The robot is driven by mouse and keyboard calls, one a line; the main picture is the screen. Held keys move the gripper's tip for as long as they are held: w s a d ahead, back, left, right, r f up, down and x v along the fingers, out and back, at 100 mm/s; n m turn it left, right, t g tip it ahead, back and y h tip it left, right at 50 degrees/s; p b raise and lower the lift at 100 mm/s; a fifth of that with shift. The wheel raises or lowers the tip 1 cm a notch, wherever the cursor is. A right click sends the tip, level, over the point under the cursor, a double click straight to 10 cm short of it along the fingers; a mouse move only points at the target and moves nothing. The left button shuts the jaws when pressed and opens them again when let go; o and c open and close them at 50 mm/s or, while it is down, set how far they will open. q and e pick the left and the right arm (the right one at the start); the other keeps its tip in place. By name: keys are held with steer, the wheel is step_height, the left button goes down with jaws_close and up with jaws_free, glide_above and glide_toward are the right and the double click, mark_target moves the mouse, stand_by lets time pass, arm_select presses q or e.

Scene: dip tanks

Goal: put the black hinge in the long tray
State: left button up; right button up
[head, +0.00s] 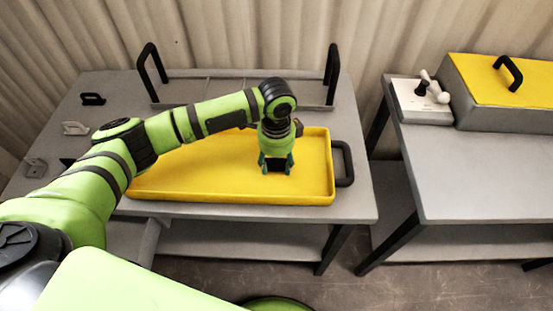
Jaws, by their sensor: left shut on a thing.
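The long tray (200,194) is yellow and shallow, lying on the grey table at left, with a black handle at its right end. My left gripper (276,169) points down over the right part of the tray. Its greenish fingers are shut on a dark piece, the black hinge (275,166), which is small and mostly hidden between them. The hinge is inside the tray's outline, low over its floor; I cannot tell whether it touches. My left arm hides part of the tray's back left side. My right gripper is not in view.
A grey rack (215,87) with two tall black handles stands behind the tray. A black bracket (92,98), a white one (76,128) and a grey one (35,167) sit at left. The right table (480,175) holds a yellow-topped box (520,85) and a white valve block (420,103).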

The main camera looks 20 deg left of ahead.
mark_target(277, 165)
arm_select(q)
steer(key=shift+f, duration=0.1)
steer(key=o, duration=1.4)
steer(key=shift+o, duration=0.2)
step_height(277, 165, up, 12)
steer(key=b, duration=0.1)
steer(key=shift+r, duration=0.2)
steer(key=shift+f, duration=0.1)
